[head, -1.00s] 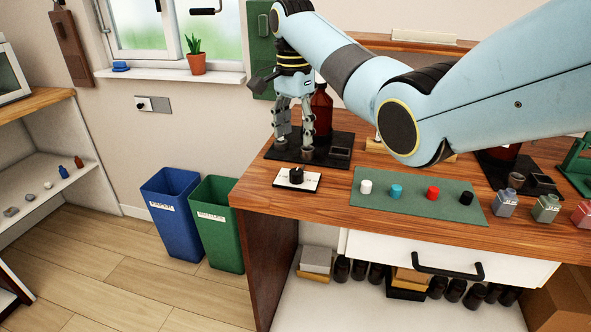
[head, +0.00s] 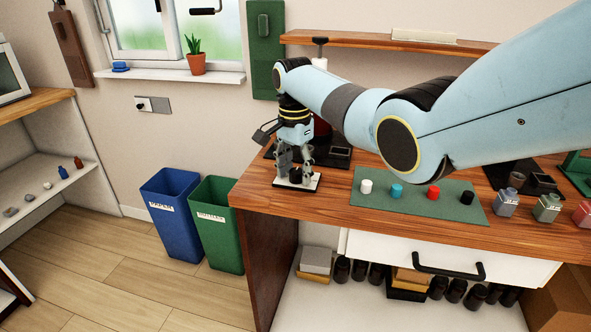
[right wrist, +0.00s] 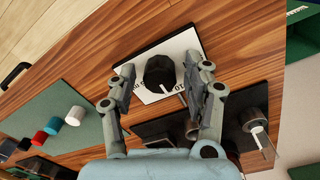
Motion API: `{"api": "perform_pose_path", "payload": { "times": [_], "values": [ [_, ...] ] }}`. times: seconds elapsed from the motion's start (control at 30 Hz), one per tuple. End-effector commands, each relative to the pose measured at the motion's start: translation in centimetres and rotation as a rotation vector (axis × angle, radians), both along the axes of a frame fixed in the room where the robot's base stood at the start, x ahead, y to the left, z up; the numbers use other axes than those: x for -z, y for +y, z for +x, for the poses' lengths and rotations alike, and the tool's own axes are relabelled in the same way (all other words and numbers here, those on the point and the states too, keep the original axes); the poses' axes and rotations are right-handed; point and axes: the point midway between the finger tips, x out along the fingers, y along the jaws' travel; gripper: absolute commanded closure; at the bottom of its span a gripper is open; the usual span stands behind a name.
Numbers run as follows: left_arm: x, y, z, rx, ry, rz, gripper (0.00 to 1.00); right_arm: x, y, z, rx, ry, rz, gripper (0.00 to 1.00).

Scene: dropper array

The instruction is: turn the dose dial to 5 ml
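The dose dial (right wrist: 159,71) is a black knob on a white plate (right wrist: 187,42) with dark print, near the table's left end. In the head view the white plate (head: 312,186) shows below my right gripper (head: 295,178). In the right wrist view my right gripper (right wrist: 167,70) is open, with one finger on each side of the knob and a gap on both sides. The print is partly hidden by the knob and fingers, and I cannot read the setting. My left gripper is not in view.
A dark stand (head: 333,158) with a brown bottle is just behind the plate. A green mat (head: 420,206) with white, blue, red and black caps lies to the right. Several small bottles (head: 505,203) stand farther right. The table's front edge is close to the plate.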

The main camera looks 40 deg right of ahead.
Motion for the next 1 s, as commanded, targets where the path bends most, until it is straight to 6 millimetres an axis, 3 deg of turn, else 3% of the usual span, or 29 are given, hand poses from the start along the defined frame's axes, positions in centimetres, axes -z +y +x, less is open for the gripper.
{"api": "perform_pose_path", "payload": {
  "times": [0.03, 0.37, 0.67, 1.0],
  "values": [
    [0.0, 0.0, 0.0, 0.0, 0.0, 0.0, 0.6, 0.0, 0.0, 0.0, 0.0, 0.0, 0.0, 0.58],
    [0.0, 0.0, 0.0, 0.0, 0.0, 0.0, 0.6, 0.0, 0.0, 0.0, 0.0, 0.0, 0.0, 1.0],
    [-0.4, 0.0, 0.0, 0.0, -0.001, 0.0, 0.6, -0.1, 0.0, 0.0, -0.038, 0.0, 0.0, 1.0],
    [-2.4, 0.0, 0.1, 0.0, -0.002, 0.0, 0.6, -0.3, 0.0, -0.1, -0.26, 0.002, 0.0, 1.0]
  ]
}}
